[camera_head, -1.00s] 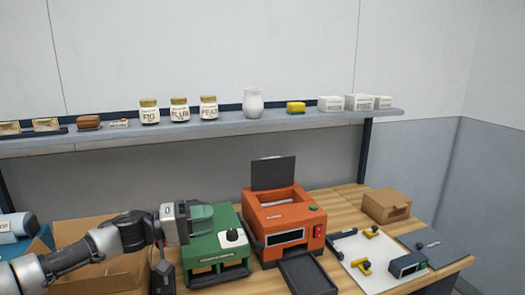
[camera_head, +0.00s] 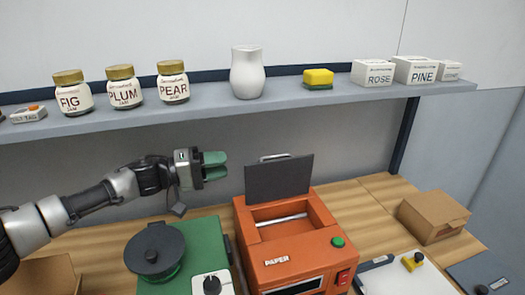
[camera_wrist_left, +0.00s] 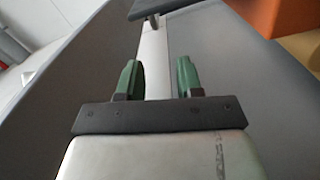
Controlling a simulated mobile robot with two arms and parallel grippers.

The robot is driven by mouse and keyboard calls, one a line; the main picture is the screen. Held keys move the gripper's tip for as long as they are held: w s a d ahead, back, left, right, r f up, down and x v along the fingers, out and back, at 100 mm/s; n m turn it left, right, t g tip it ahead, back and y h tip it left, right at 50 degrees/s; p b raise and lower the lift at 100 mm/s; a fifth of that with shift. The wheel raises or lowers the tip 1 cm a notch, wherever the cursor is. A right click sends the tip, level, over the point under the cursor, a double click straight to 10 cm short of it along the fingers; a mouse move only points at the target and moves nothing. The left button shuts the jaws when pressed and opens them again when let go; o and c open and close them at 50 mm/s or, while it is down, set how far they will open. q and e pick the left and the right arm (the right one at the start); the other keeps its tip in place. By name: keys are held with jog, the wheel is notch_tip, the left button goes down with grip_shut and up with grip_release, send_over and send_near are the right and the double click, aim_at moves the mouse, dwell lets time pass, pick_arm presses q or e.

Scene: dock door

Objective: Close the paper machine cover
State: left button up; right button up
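The orange paper machine (camera_head: 268,264) stands on the wooden bench in the middle of the head view, marked PAPER. Its dark grey cover (camera_head: 279,180) stands up at the back of the open top, with a light handle (camera_head: 275,157) along its upper edge. A pale roller shows inside the opening. My left gripper (camera_head: 222,165) is level with the cover's upper part, just left of it in the picture, apart from it. Its green fingers are spread with nothing between them in the left wrist view (camera_wrist_left: 159,78). The machine's orange body (camera_wrist_left: 285,15) shows top right there. My right gripper is not in view.
A green machine (camera_head: 207,245) with a round dark lid (camera_head: 155,250) stands left of the paper machine. A cardboard box (camera_head: 433,216) stands to the right. A shelf (camera_head: 215,108) with jars, a white vase and small boxes runs above. Bare bench lies between machine and box.

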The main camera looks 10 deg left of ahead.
aim_at(261, 160)
pick_arm(q)
jog(key=x, duration=0.3)
jog(key=p+x, duration=0.1)
jog(key=x, duration=0.6)
jog(key=shift+s+d+r+p, duration=0.15)
jog(key=shift+s+d+p, duration=0.1)
jog(key=shift+d+p, duration=0.1)
jog(key=shift+s, duration=0.1)
grip_shut()
